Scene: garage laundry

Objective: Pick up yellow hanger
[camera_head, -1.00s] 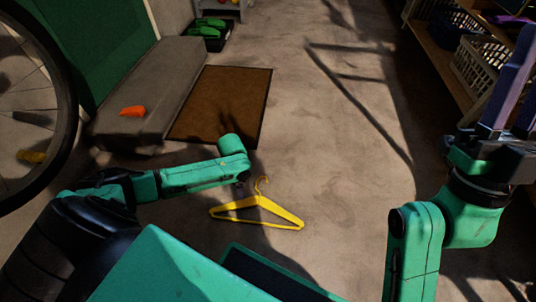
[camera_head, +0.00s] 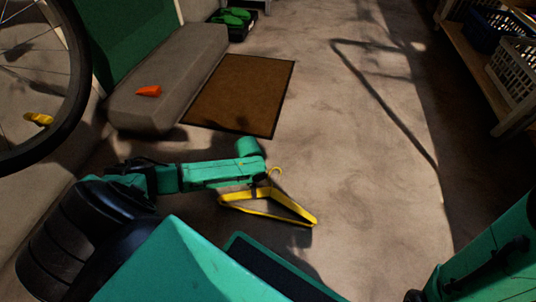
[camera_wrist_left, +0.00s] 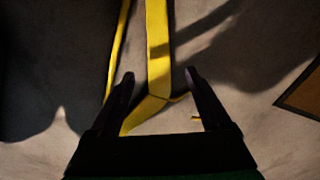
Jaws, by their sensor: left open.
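The yellow hanger (camera_head: 294,206) is on the concrete floor in front of my base, its hook pointing away from me. My left arm reaches over its left side in the head view, and the arm hides the left gripper there. In the left wrist view, my left gripper (camera_wrist_left: 159,75) is open, with a yellow bar of the hanger (camera_wrist_left: 158,45) running between its two fingers. I see a gap between the bar and each finger. A second, thinner bar passes near the left fingertip. My right gripper is out of view; only part of that arm shows.
A brown mat (camera_head: 240,95) lies beyond the hanger, beside a grey step (camera_head: 170,75) with an orange object (camera_head: 149,91) on it. A bicycle wheel (camera_head: 80,90) stands at left. A wooden shelf with baskets (camera_head: 513,70) is at right. The middle floor is clear.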

